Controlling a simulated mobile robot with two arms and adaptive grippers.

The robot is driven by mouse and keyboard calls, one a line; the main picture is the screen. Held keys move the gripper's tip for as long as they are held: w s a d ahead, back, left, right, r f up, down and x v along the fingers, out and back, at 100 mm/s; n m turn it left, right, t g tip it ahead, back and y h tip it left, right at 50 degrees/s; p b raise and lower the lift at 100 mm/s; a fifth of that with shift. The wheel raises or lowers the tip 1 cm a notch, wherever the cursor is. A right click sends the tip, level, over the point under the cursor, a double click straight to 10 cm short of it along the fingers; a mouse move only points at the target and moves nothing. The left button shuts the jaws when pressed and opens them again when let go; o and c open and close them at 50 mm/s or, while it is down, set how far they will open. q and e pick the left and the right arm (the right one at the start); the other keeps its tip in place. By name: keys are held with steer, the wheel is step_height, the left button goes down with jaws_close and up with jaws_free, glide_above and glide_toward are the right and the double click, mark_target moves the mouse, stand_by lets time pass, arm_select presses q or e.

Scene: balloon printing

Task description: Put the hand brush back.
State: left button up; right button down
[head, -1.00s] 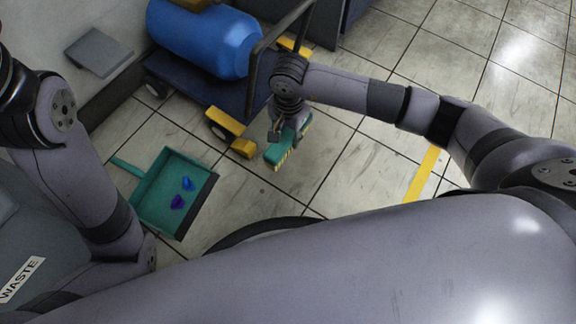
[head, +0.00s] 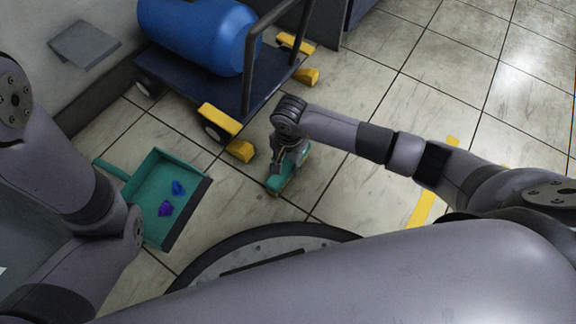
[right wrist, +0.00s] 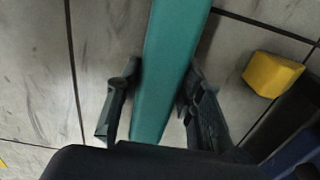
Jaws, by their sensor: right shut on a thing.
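The teal hand brush (head: 289,176) is in my right gripper (head: 288,158), low over the tiled floor in the head view. I cannot tell whether it touches the floor. In the right wrist view the brush (right wrist: 168,55) runs as a long teal bar between the two dark fingers of my right gripper (right wrist: 160,90). The gripper is shut on it, though small gaps seem to show beside the bar. The bristles are hidden. My left arm is at the left of the head view, but its gripper is out of view.
A teal dustpan (head: 143,190) lies on the floor at left, with a blue scrap (head: 178,188) and a purple scrap (head: 165,209) in it. A cart (head: 190,88) carrying a blue tank (head: 195,32) stands behind, with yellow wheel blocks (head: 239,151). Open floor lies to the right.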

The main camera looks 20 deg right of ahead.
steer(key=shift+r, duration=0.1)
steer(key=shift+w+f, duration=0.1)
steer(key=shift+f, duration=0.15)
steer(key=c, duration=1.1)
jaws_free()
steer(key=shift+r, duration=0.1)
